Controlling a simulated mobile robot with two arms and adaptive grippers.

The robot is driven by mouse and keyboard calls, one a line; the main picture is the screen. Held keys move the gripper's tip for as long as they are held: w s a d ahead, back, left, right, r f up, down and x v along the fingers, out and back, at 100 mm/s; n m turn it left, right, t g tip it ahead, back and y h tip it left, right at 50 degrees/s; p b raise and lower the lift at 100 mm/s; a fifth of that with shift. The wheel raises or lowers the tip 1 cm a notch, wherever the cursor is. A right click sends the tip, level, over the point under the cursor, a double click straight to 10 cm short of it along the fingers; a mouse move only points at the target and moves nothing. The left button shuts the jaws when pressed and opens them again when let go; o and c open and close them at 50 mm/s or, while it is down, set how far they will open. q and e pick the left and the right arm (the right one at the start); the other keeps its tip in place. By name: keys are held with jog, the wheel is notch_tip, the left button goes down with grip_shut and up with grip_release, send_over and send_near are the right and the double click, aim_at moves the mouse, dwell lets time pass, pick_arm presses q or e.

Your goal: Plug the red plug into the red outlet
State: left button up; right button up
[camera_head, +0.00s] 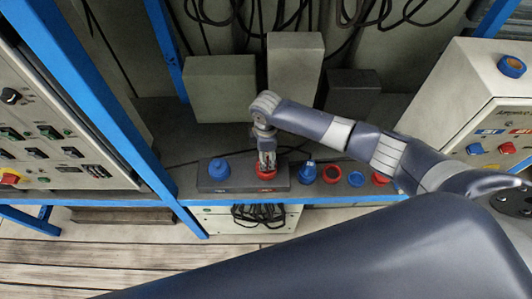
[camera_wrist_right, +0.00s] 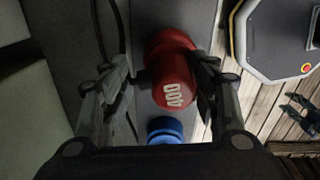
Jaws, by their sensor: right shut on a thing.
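The red plug, marked "400" (camera_wrist_right: 173,88), is between the two fingers of my right gripper (camera_wrist_right: 169,84) in the right wrist view. The gripper is shut on it. In the head view, my right gripper (camera_head: 267,163) points down over the right half of a dark block (camera_head: 243,184), with red (camera_head: 267,173) showing at its fingertips. In the wrist view, more red (camera_wrist_right: 165,45) shows beyond the plug body; I cannot tell whether this is the plug's collar or the red outlet, nor how far the plug is in. My left gripper is not in view.
A blue connector (camera_head: 219,169) sits on the block's left half. Several blue and red connectors stand right of the block, including a blue one (camera_head: 308,171) and a red one (camera_head: 332,174). Grey boxes (camera_head: 295,70) stand behind. A white cabinet (camera_head: 475,95) is at right.

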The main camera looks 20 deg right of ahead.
jog(key=shift+f+b, duration=0.4)
jog(key=shift+f, duration=0.45)
jog(key=o, duration=1.3)
jog(key=shift+c, duration=0.2)
jog(key=o, duration=0.4)
notch_tip(320, 180, up, 8)
jog(key=p, duration=0.8)
jog(key=shift+f, duration=0.15)
